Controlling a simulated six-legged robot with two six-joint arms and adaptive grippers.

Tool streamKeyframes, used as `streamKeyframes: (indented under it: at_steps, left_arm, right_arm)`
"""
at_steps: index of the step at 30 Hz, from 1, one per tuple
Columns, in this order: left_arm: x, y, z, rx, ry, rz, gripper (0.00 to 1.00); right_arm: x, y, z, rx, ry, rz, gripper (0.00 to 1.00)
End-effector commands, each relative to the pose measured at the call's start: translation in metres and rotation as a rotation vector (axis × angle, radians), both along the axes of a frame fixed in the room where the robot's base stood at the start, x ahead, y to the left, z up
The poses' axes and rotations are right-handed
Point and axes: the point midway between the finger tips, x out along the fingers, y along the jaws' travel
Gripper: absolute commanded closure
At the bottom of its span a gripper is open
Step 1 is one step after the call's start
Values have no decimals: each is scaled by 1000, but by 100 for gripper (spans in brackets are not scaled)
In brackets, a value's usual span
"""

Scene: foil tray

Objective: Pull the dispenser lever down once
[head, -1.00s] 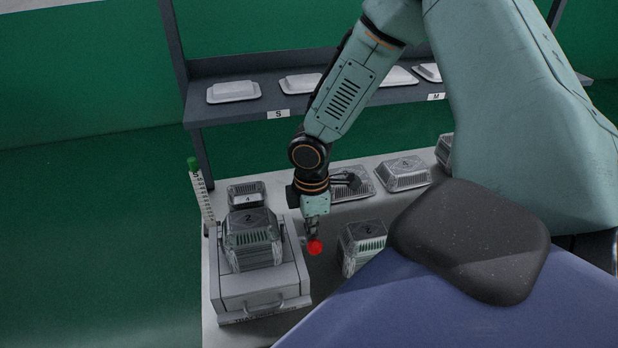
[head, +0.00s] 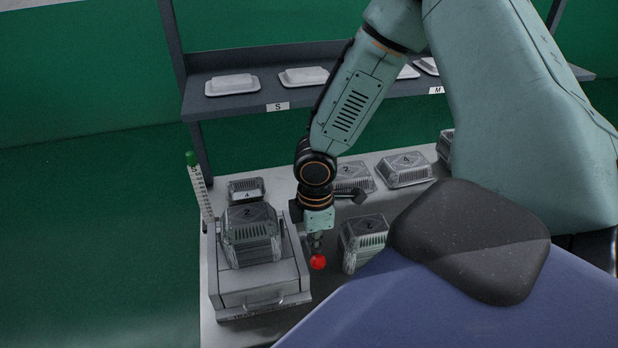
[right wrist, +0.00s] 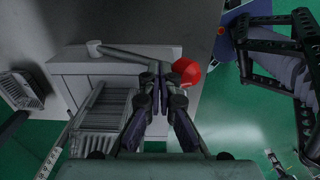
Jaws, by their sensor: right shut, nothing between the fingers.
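The dispenser (head: 262,297) is a grey box with a front handle, at the left end of the bench, with a stack of foil trays (head: 252,240) on it. Its lever ends in a red ball knob (head: 318,262) on the right side, low beside the box. In the right wrist view the grey lever bar (right wrist: 125,54) runs to the red knob (right wrist: 187,71). My right gripper (head: 316,248) is shut and empty, just above the knob. In the right wrist view its fingertips (right wrist: 160,75) overlap the bar beside the knob; contact cannot be told. My left gripper is not in view.
Another tray stack (head: 362,240) stands close right of the knob. More foil trays (head: 404,170) lie along the bench back. A shelf with white trays (head: 232,85) is behind.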

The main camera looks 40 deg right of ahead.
Motion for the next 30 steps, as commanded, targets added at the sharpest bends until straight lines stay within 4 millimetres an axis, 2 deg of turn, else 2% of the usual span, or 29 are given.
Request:
streamKeyframes:
  at_steps: [2, 8, 24, 30]
  left_arm:
    - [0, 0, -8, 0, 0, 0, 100]
    - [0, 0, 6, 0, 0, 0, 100]
    - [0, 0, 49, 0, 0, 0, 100]
    - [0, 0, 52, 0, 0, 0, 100]
  right_arm:
    - [-5, 2, -8, 2, 4, 1, 100]
    - [1, -1, 2, -1, 5, -1, 100]
    - [34, -20, 25, -1, 2, 0, 100]
    - [48, -27, 32, -2, 0, -1, 100]
